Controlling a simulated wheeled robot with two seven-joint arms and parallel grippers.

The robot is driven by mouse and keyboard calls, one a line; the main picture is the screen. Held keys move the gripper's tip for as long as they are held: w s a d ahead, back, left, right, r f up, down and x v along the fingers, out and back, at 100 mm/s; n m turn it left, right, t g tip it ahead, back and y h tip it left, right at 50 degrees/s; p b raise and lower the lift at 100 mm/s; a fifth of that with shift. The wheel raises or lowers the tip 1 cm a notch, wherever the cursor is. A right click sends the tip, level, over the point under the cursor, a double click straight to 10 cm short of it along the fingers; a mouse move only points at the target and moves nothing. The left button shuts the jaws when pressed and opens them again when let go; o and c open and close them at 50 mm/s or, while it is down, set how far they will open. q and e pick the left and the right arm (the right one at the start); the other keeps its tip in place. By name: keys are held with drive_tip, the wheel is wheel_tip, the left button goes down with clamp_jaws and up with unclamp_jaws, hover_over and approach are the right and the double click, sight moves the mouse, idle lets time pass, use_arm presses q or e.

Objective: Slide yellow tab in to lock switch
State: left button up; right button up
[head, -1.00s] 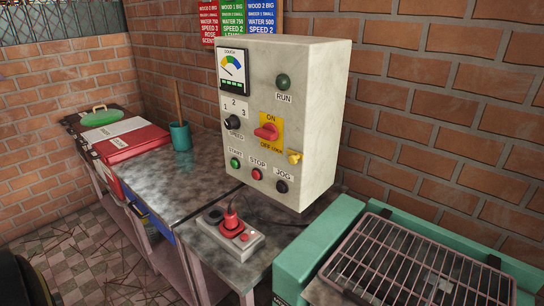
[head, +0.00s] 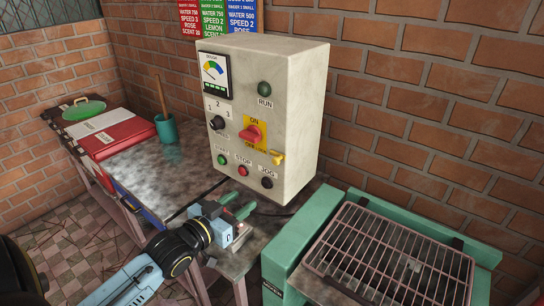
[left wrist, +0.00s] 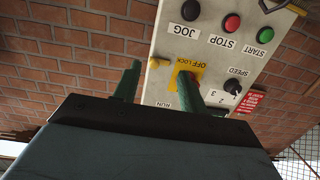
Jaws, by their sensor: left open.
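A grey control box (head: 300,120) stands on the bench. Its front has a yellow plate (head: 262,124) marked ON and OFF, with a red switch handle (head: 252,134) on it. The yellow tab (head: 277,158) sticks out at the plate's lower right corner. My left gripper (head: 239,203) is open and empty, below and in front of the box, apart from the tab. In the left wrist view the box appears upside down, and the yellow plate (left wrist: 199,70) shows partly behind the open fingers (left wrist: 161,69). My right gripper is not in view.
A green machine with a wire rack (head: 390,260) stands at the right. A red box (head: 115,138) and a teal cup (head: 166,128) are on the bench at the left. A brick wall (head: 410,80) is behind. A small control pad on the bench is mostly hidden by my left gripper.

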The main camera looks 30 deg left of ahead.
sight(274, 161)
use_arm(q)
drive_tip(key=shift+t, duration=0.6)
drive_tip(key=w+r, duration=0.1)
drive_tip(key=w, duration=0.3)
drive_tip(key=w+r, duration=0.1)
drive_tip(key=w, duration=0.4)
drive_tip(key=w+d+r, duration=0.1)
drive_tip(key=w, duration=0.3)
drive_tip(key=shift+w+r+p, duration=0.25)
drive_tip(key=shift+r+p, duration=0.1)
drive_tip(key=shift+r, duration=0.05)
clamp_jaws()
drive_tip(key=shift+a, duration=0.1)
